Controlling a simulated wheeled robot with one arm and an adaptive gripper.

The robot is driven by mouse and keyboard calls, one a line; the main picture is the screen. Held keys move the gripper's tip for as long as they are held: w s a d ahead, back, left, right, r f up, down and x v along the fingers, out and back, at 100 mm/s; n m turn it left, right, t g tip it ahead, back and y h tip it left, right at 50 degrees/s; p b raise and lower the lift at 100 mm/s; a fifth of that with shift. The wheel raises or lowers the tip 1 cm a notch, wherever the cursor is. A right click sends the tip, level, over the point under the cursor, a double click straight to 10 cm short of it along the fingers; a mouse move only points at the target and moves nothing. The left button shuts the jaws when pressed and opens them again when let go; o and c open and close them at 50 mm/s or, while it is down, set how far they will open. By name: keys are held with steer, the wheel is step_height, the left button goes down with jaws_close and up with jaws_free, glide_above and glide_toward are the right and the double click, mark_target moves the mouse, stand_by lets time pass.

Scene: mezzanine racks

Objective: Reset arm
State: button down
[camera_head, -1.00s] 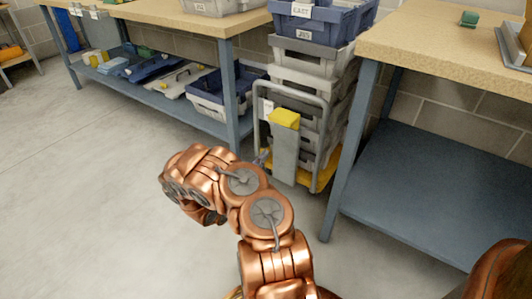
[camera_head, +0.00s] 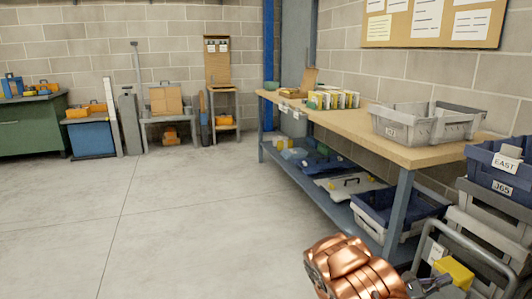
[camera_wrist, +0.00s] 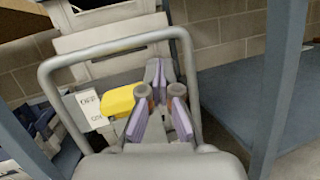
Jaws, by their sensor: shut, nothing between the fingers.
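My copper-coloured arm (camera_head: 350,268) shows at the bottom right of the head view, folded low in front of the workbench. My gripper (camera_wrist: 162,85) shows in the middle of the wrist view, with grey knuckles and purple-grey finger pads. It is shut and holds nothing. In the wrist view it lies in front of the grey tubular handle (camera_wrist: 188,62) of a cart and beside a yellow block (camera_wrist: 118,101). I cannot tell how far the fingers are from these.
A wooden-topped workbench (camera_head: 400,150) carries a grey bin (camera_head: 395,128). Blue and grey bins (camera_head: 500,165) are stacked on the cart at the right. A green cabinet (camera_head: 35,125) stands at the far left. The concrete floor (camera_head: 160,220) at left and centre is clear.

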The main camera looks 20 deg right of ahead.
steer(key=s+a+r+m+g+y+p, duration=0.25)
steer(key=s+a+r+m+p, duration=0.2)
steer(key=r, duration=0.45)
steer(key=s+a+r+m+g+y+p, duration=0.2)
steer(key=s+a+r+m+y+p, duration=0.3)
steer(key=r, duration=0.4)
steer(key=s+a+r+m+g+y+p, duration=0.2)
steer(key=s+a+r+m+p, duration=0.25)
steer(key=r, duration=0.45)
steer(key=s+a+r+t+y+p, duration=0.2)
steer(key=a+r+p, duration=0.3)
steer(key=a, duration=0.5)
steer(key=s+a+r+t+y+p, duration=0.2)
steer(key=a+r+t+y+p, duration=0.2)
steer(key=a+p, duration=0.3)
steer(key=s+a+r+t+y+p, duration=0.2)
steer(key=a+r+y+p, duration=0.3)
steer(key=a, duration=1)
steer(key=shift+s+r+n+t+p, duration=0.3)
steer(key=shift+s+r+t+p, duration=0.1)
steer(key=shift+r+t+p, duration=0.45)
steer(key=shift+d, duration=0.15)
